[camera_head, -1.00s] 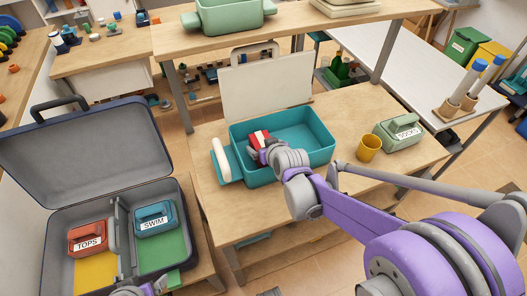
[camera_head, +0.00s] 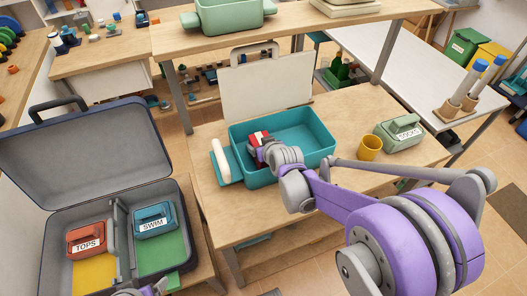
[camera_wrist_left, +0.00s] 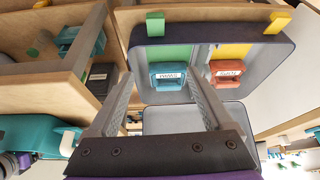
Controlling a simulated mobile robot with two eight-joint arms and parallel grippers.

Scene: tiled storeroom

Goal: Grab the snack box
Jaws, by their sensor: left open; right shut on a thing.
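A small red and white box (camera_head: 259,138), which looks like the snack box, is at the left end inside a teal bin (camera_head: 322,158) on the wooden table. My right gripper (camera_head: 263,150) reaches into the bin from the right and is shut on the box; the arm hides part of it. My left gripper (camera_head: 150,288) only just shows at the bottom edge in the head view, by the suitcase. In the left wrist view its fingers (camera_wrist_left: 162,98) are spread wide with nothing between them, facing the open suitcase.
The open suitcase (camera_head: 52,200) at left holds a red TOPS pouch (camera_head: 87,238) and a blue SWIM pouch (camera_head: 155,219). A yellow cup (camera_head: 369,148) and a green labelled box (camera_head: 400,134) stand right of the bin. A white panel (camera_head: 265,88) stands behind it.

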